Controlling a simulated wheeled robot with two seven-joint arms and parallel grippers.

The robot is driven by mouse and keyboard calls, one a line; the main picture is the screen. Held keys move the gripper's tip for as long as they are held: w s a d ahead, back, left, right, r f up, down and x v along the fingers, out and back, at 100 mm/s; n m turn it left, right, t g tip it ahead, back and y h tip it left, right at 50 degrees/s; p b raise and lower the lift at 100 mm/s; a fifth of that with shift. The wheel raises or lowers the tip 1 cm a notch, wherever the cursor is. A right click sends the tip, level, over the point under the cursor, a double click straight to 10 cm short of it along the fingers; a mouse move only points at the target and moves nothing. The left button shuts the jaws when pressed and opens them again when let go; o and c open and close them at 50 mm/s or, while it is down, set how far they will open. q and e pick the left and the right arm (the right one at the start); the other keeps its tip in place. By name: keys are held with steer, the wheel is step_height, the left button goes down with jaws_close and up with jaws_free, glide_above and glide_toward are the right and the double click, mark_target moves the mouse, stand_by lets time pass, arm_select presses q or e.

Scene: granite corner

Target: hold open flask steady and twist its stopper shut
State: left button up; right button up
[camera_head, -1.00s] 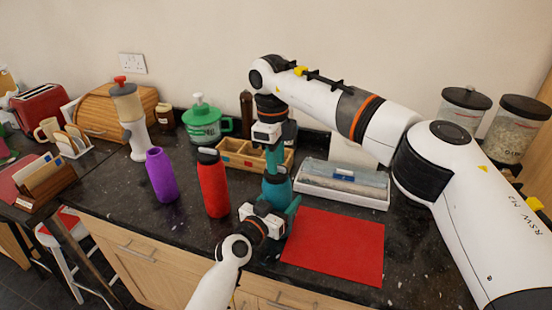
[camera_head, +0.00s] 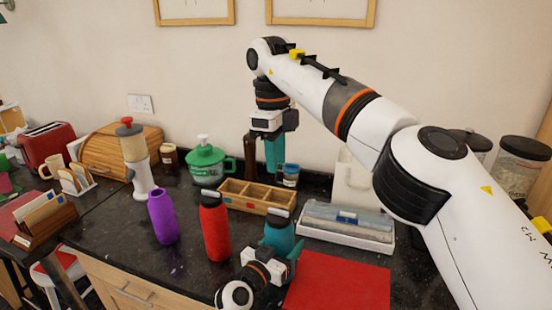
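The teal flask (camera_head: 279,236) stands upright on the dark counter, and its lower part is hidden by my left gripper. A dark stopper with a pale top (camera_head: 279,214) sits at its mouth; I cannot tell how tightly it is seated. My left gripper (camera_head: 283,262) comes from the front and is shut around the flask's body, with a teal finger at its right side. My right gripper (camera_head: 275,170) points down with teal fingers, above and apart from the stopper. It holds nothing visible; the gap between its fingers is unclear.
A red flask (camera_head: 215,230) and a purple flask (camera_head: 162,217) stand to the left. A wooden divided box (camera_head: 243,203) and a white tray (camera_head: 345,230) lie behind. A red mat (camera_head: 340,283) is at right. A green pot (camera_head: 207,165) and a small jar (camera_head: 291,177) stand near the wall.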

arm_select(q)
steer(key=o, duration=1.3)
